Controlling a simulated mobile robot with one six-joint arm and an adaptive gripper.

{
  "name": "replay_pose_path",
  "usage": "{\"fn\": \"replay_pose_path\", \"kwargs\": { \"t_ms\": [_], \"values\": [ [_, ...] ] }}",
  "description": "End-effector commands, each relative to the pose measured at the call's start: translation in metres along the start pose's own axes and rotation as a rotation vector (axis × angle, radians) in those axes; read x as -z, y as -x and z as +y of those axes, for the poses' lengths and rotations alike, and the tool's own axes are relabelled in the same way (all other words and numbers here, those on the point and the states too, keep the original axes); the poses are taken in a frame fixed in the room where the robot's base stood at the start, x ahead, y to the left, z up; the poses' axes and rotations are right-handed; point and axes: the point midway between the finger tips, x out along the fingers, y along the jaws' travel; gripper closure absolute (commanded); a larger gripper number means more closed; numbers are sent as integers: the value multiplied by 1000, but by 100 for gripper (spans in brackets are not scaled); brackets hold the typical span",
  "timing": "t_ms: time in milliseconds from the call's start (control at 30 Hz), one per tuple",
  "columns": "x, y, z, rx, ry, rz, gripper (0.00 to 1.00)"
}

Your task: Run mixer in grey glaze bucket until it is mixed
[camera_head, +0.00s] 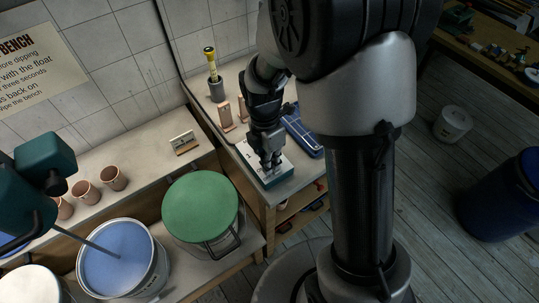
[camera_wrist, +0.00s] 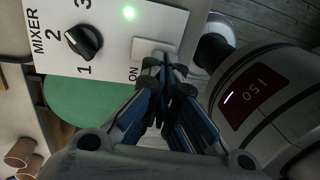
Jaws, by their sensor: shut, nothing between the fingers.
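The mixer control box (camera_head: 250,180) sits on the right-hand bench in the head view. In the wrist view its white panel (camera_wrist: 112,62) carries a dark knob (camera_wrist: 83,42) marked 1, 2, 3, a lit green light (camera_wrist: 128,13) and a pale ON switch (camera_wrist: 152,49). My gripper (camera_wrist: 168,68) is shut and empty, its tips at the switch; whether they touch it I cannot tell. In the head view, my gripper (camera_head: 272,166) points down over the box. The teal mixer (camera_head: 45,160) has its shaft (camera_head: 100,247) slanting into a grey bucket (camera_head: 153,283) of blue-looking glaze (camera_head: 122,270).
A green lid (camera_head: 200,205) lies between the glaze bucket and the control box. Terracotta cups (camera_head: 113,178) stand at the back left. A blue tray (camera_head: 303,135) and a yellow-topped tool in a holder (camera_head: 216,90) are near my gripper.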

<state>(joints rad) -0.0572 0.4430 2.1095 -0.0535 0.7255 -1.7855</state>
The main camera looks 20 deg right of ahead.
Motion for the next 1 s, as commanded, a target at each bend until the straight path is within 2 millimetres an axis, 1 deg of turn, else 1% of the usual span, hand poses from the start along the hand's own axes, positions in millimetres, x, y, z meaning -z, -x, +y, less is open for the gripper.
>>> {"fn": "replay_pose_path", "kwargs": {
  "t_ms": [100,433,667,800,1000],
  "values": [
    [0,-5,0,-1,0,0,100],
    [0,-5,0,-4,0,0,100],
    [0,-17,-6,-104,-1,0,100],
    [0,-18,-11,-98,0,2,100],
    [1,-22,-13,-91,-1,3,100]
  ]
}}
